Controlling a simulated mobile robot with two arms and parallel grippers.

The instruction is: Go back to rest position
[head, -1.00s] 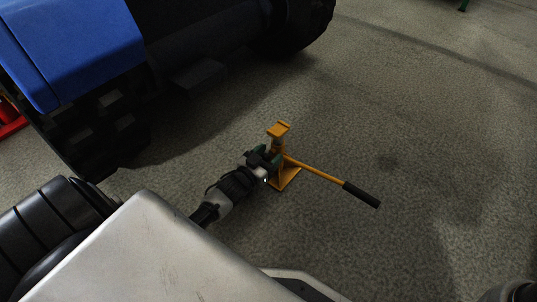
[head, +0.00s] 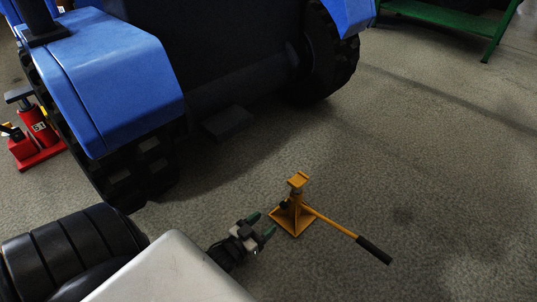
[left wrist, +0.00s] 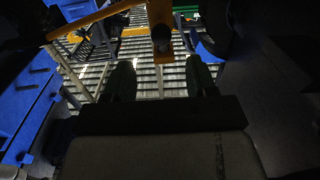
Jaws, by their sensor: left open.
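My left gripper (head: 264,226) is open and empty in the head view, just left of and below a yellow jack stand (head: 292,218). Its two green-tipped fingers point toward the stand with a small gap between. The stand is upright on the floor, and its bar with a black grip (head: 374,250) reaches to the lower right. In the left wrist view, the open fingers (left wrist: 161,80) show in front of the yellow post (left wrist: 162,45). My right gripper is not in view.
A blue tractor (head: 120,75) with dark wheels fills the upper left. A red jack (head: 38,140) stands at the far left. A green bench frame (head: 440,14) is at the upper right. The floor on the right is clear.

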